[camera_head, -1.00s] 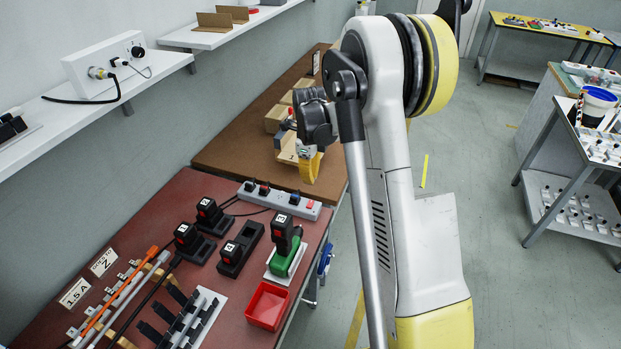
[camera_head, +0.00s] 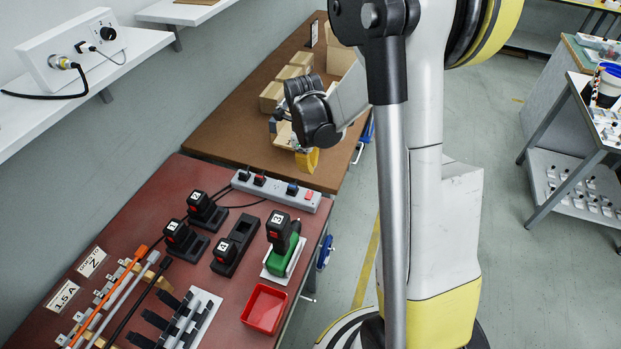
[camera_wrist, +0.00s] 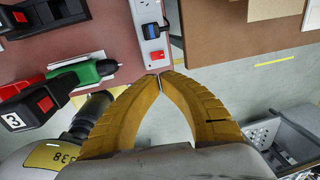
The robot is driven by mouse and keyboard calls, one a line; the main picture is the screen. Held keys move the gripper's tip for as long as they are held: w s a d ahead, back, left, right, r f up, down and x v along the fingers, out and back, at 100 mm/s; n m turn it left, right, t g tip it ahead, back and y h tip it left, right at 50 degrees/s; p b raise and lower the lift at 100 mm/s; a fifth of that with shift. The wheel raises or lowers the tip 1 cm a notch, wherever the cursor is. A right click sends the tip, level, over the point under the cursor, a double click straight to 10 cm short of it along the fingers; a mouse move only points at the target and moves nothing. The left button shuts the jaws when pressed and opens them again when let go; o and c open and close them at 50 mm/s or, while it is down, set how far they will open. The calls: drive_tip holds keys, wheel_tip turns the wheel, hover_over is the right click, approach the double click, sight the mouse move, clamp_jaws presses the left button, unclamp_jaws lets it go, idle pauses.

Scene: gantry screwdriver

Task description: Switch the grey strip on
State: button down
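The grey power strip (camera_head: 277,190) lies along the far edge of the red bench, with several dark plugs in it and a red switch (camera_head: 309,194) at its right end. In the wrist view the strip (camera_wrist: 147,12) runs down from the top, and its red switch (camera_wrist: 157,56) is just beyond my fingertips. My gripper (camera_wrist: 159,76) has yellow fingers with their tips together, nothing between them. In the head view my gripper (camera_head: 306,161) is above the bench close to the switch end; contact is not visible. Whether the switch is on or off cannot be told.
A green screwdriver (camera_head: 283,246), black battery chargers (camera_head: 237,245) and a red tray (camera_head: 264,309) stand on the red bench (camera_head: 150,318). Cardboard boxes (camera_head: 272,97) stand on the brown bench (camera_head: 225,127) behind. A wall shelf (camera_head: 120,65) is at left.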

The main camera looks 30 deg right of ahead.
sight(312, 194)
drive_tip(key=f+b, duration=0.1)
drive_tip(key=f, duration=0.3)
drive_tip(key=d+f+b, duration=0.1)
drive_tip(key=f+b, duration=0.1)
drive_tip(key=f, duration=0.2)
drive_tip(key=w+f+b, duration=0.1)
drive_tip(key=f+b, duration=0.1)
drive_tip(key=f, duration=0.3)
drive_tip(key=shift+d, duration=0.15)
drive_tip(key=shift+w+d+f+b, duration=0.1)
drive_tip(key=shift+d+f+b, duration=0.05)
drive_tip(key=shift+f+b, duration=0.55)
drive_tip(key=shift+r+g+y, duration=0.2)
drive_tip(key=shift+g+y, duration=0.1)
drive_tip(key=shift+y, duration=0.2)
drive_tip(key=shift+f, duration=0.15)
